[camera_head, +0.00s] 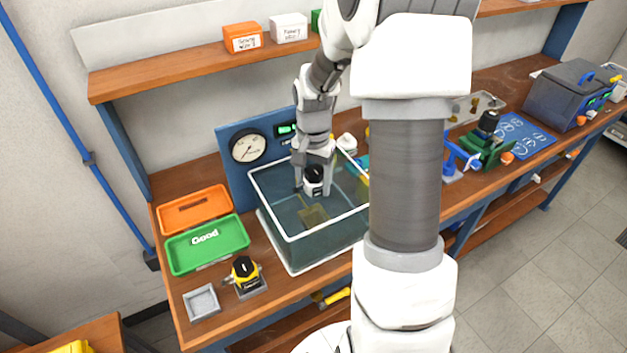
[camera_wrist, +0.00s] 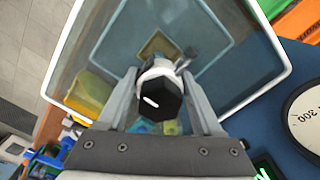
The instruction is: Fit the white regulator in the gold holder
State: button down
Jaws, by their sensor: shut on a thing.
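The white regulator (camera_head: 315,189) has a black knob and is held between the fingers of my gripper (camera_head: 313,187), inside the upper part of a clear tank. In the wrist view the regulator (camera_wrist: 157,70) sits between both fingertips (camera_wrist: 160,80), its black knob facing the camera. The gold holder (camera_head: 314,217) is a small square tray on the tank floor, below the regulator and slightly toward the front. It also shows in the wrist view (camera_wrist: 158,42), just beyond the regulator, which partly hides it. The regulator looks apart from the holder.
The white-rimmed tank (camera_head: 292,238) has walls around my gripper. A gauge panel (camera_head: 230,165) stands behind it.

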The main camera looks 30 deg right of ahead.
jog(key=shift+f+b, duration=3.25)
jog(key=shift+f, duration=0.7)
dwell(4.0)
